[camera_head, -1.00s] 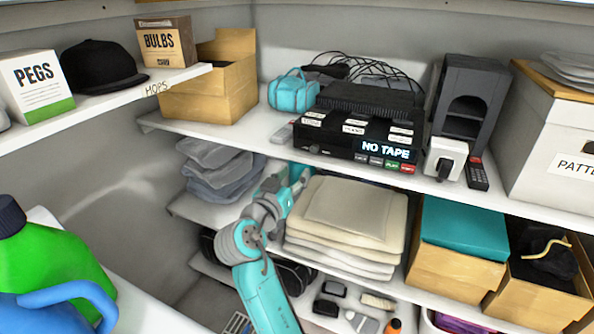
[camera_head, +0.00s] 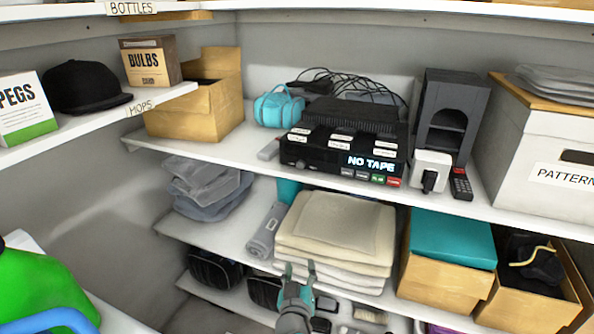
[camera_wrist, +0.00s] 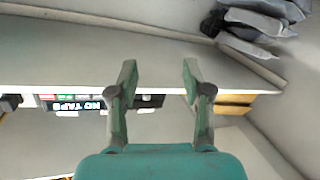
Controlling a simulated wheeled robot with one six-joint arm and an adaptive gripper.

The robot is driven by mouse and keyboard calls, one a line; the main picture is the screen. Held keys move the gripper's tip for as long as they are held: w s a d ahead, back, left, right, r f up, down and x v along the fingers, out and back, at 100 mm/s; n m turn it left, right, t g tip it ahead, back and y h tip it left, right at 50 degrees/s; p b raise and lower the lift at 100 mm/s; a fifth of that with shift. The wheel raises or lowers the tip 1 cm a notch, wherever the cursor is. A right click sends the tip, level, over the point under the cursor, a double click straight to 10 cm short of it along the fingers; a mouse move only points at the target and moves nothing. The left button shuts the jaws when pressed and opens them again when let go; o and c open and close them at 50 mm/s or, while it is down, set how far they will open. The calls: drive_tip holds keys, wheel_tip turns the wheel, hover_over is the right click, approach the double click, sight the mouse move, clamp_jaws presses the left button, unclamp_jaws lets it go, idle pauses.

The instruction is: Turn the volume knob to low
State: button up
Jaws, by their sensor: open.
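A black tape deck (camera_head: 345,155) with a lit "NO TAPE" display stands on the middle shelf. A small round knob (camera_head: 300,164) is at the left of its front; its setting is too small to read. In the wrist view, the deck's display (camera_wrist: 80,104) shows upside down at the left, partly cut by the shelf edge; I cannot make out the knob there. My gripper (camera_head: 300,268) is open and empty, low in the head view in front of the folded cloths and below the deck. Its two fingers (camera_wrist: 158,80) stand apart in the wrist view.
The shelf board (camera_head: 220,148) has a front edge below the deck. A white plug-like device (camera_head: 431,171) and a dark remote (camera_head: 461,184) sit right of the deck. Folded cream cloths (camera_head: 340,225) lie on the shelf below. A cardboard box (camera_head: 200,112) stands left.

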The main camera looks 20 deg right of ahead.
drive_tip(key=s+d+f+n+y, duration=0.1)
drive_tip(key=s+f+y, duration=0.1)
drive_tip(key=s+f, duration=0.6)
drive_tip(key=s+d+f+n+y, duration=0.15)
drive_tip(key=s+f, duration=0.25)
drive_tip(key=s, duration=0.8)
drive_tip(key=s+d+r+g+y, duration=0.1)
drive_tip(key=s+r+y, duration=0.2)
drive_tip(key=s, duration=1.8)
drive_tip(key=m+h, duration=1.1)
drive_tip(key=h, duration=0.1)
approach(300, 166)
drive_tip(key=shift+y, duration=0.25)
drive_tip(key=x, duration=0.8)
drive_tip(key=shift+d, duration=0.1)
